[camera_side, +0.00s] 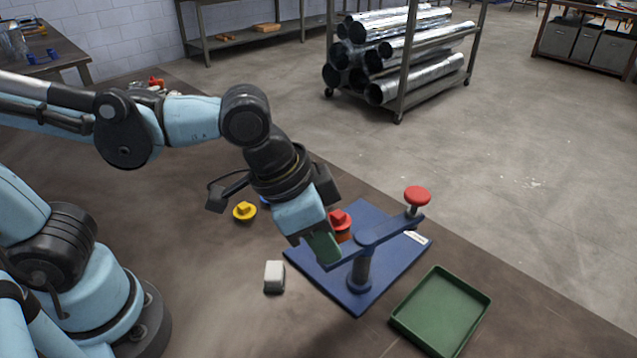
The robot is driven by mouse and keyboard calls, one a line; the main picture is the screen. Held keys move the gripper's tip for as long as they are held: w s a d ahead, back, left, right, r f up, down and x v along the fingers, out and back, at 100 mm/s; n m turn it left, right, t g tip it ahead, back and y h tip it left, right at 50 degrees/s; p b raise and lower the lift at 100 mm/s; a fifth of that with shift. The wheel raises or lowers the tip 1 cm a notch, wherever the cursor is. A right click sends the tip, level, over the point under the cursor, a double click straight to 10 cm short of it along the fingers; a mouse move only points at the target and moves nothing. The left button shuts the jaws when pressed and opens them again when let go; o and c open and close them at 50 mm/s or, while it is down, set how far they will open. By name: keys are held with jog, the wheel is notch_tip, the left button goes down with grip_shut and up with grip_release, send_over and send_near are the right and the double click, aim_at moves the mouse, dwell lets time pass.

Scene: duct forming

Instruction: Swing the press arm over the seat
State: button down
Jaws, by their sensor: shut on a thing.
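The blue press arm (385,234) is a flat bar on a short dark post (360,272) that stands on a blue base plate (345,294). A red round knob (417,195) tops its right end, which reaches the plate's right side. My gripper (324,248) points down at the bar's left end and is shut on it; the fingers hide part of the grip. A red piece (341,219) stands on the plate just behind my gripper, partly hidden. The seat itself cannot be made out; the red piece may cover it. The knob is apart from the red piece, to its right.
A green tray (440,312) lies right of the plate, and a pale block (274,276) lies to its left. A yellow piece (244,211) and a mostly hidden blue piece (265,201) are behind. A rack of silver ducts (400,55) stands on the floor beyond.

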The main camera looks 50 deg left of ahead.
jog(key=w+d+n+y, duration=0.4)
jog(key=d+n, duration=0.4)
jog(key=n, duration=0.7)
jog(key=shift+d+n+g+y, duration=0.2)
jog(key=shift+n+g+y, duration=0.1)
jog(key=shift+y, duration=0.6)
jog(key=shift+w, duration=0.1)
jog(key=c, duration=0.9)
grip_release()
jog(key=shift+c, duration=0.2)
jog(key=v, duration=1.2)
